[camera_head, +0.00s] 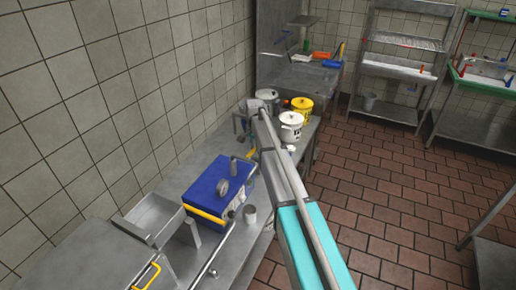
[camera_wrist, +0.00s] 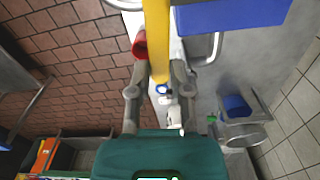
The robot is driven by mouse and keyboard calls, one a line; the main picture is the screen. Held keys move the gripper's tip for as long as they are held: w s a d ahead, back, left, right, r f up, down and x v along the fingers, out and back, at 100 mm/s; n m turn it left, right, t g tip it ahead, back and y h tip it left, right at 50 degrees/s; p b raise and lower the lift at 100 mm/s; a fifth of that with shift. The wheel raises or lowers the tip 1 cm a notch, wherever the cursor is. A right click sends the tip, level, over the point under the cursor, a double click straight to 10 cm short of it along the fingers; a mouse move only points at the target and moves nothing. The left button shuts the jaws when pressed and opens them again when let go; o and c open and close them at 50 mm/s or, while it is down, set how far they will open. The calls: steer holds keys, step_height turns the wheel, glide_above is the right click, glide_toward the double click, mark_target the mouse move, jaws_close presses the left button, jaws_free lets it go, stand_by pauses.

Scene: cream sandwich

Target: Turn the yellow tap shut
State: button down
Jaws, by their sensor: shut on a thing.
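The yellow tap shows in the wrist view as a long yellow bar (camera_wrist: 157,38) running from the top edge down between my fingers. My gripper (camera_wrist: 160,78) is shut on the bar, with one grey finger on each side of it. In the head view a small yellow part (camera_head: 251,153) shows beside the blue-lidded machine (camera_head: 215,181), close to my arm. My arm hides part of this area, and my fingers cannot be made out clearly there. The tap's turning angle is hard to tell.
The blue lid (camera_wrist: 235,12) lies close to the right of the bar in the wrist view. A red round thing (camera_wrist: 139,46) is close on the left. White pots (camera_head: 291,125) and a yellow pot (camera_head: 302,107) stand farther along the counter. The tiled floor (camera_head: 385,200) at right is clear.

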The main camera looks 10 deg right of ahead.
steer(key=shift+a+n, duration=0.3)
steer(key=shift+n, duration=0.4)
steer(key=c, duration=0.6)
jaws_free()
steer(key=shift+c, duration=0.2)
steer(key=shift+o, duration=0.4)
steer(key=shift+w, duration=0.1)
steer(key=shift+r, duration=0.15)
